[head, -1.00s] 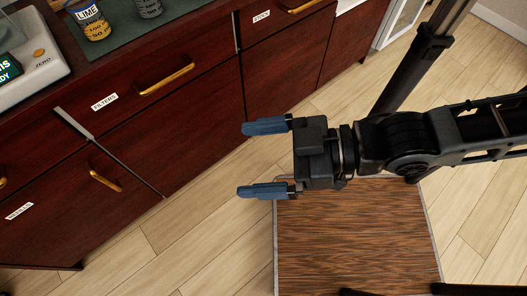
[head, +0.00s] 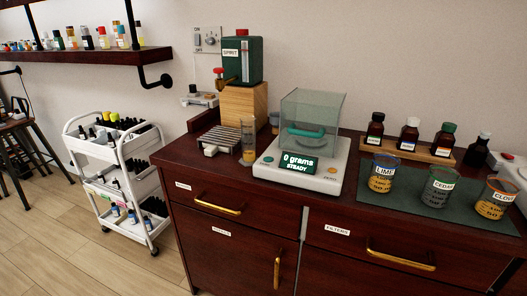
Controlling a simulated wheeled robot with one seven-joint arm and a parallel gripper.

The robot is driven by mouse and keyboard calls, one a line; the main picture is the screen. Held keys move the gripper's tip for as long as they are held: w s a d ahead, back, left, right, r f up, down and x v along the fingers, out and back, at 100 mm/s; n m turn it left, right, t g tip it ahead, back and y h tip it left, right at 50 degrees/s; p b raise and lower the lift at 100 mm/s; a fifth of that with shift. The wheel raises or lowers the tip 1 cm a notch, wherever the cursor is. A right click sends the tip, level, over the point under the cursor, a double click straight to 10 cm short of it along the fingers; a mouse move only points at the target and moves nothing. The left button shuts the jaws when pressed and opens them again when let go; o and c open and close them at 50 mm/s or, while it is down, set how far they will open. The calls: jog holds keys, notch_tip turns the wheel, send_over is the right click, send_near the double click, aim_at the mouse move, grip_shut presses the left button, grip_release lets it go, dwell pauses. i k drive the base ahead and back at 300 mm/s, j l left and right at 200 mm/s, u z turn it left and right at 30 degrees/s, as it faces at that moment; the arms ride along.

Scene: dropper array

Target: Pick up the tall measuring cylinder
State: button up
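The tall measuring cylinder (head: 248,141) is a clear, narrow upright vessel with a yellowish base. It stands on the dark red-brown cabinet top (head: 350,207), left of the scale and just right of a slatted metal rack. My gripper is not in the current head view, so its place relative to the cylinder and its state now are hidden.
A scale (head: 300,174) reading 0 grams with a glass shield stands close right of the cylinder. Behind are a green SPIRIT tank (head: 242,60) on a wooden block (head: 243,104). The slatted rack (head: 219,138) is left. Labelled beakers (head: 380,178) stand on a mat at right.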

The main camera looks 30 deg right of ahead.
aim_at(248, 124)
jog(key=i+z, duration=0.2)
jog(key=z, duration=1.4)
jog(key=j+z, duration=0.1)
jog(key=z, duration=0.2)
jog(key=j+z, duration=0.1)
jog(key=z, duration=0.15)
jog(key=j+u, duration=0.3)
jog(key=j, duration=0.3)
jog(key=j+z, duration=0.3)
jog(key=j+u, duration=0.1)
jog(key=u, duration=0.3)
jog(key=i+j+u, duration=0.1)
jog(key=u, duration=0.3)
jog(key=i+u, duration=0.15)
jog(key=u, duration=0.2)
